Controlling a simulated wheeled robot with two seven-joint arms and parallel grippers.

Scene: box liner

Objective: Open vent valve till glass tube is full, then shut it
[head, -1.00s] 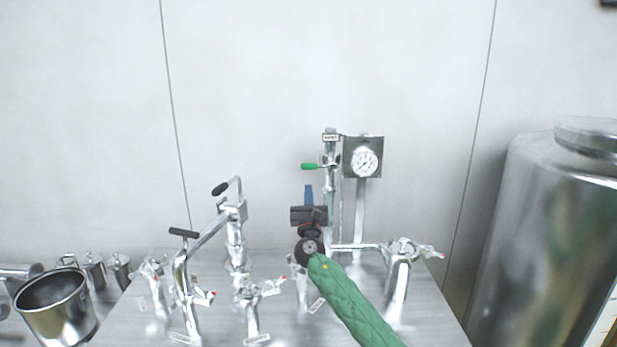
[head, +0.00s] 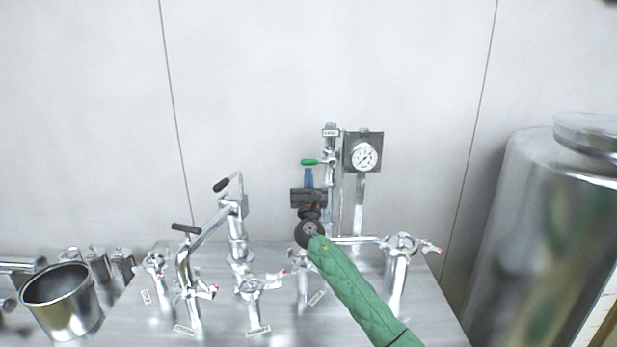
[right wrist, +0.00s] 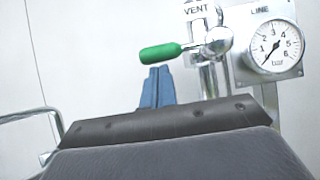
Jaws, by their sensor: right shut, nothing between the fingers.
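The vent valve's green lever (head: 311,162) points left, about level, from the upright pipe under the VENT label (head: 331,132). The lever (right wrist: 160,53) and the VENT label (right wrist: 196,8) also show in the right wrist view. My right gripper (head: 308,178) is below the lever with its blue fingers pointing up, shut and empty. In the right wrist view its fingertips (right wrist: 157,76) are just under the lever, and I cannot tell whether they touch it. The glass tube is not clear behind my gripper, and its fill level cannot be read. My left gripper is out of view.
A round LINE pressure gauge (head: 365,157) stands right of the valve. Metal taps (head: 251,287) and a bent-arm fitting (head: 212,228) stand on the steel bench (head: 220,322). A bucket (head: 60,303) is at far left, a large steel tank (head: 550,240) at right.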

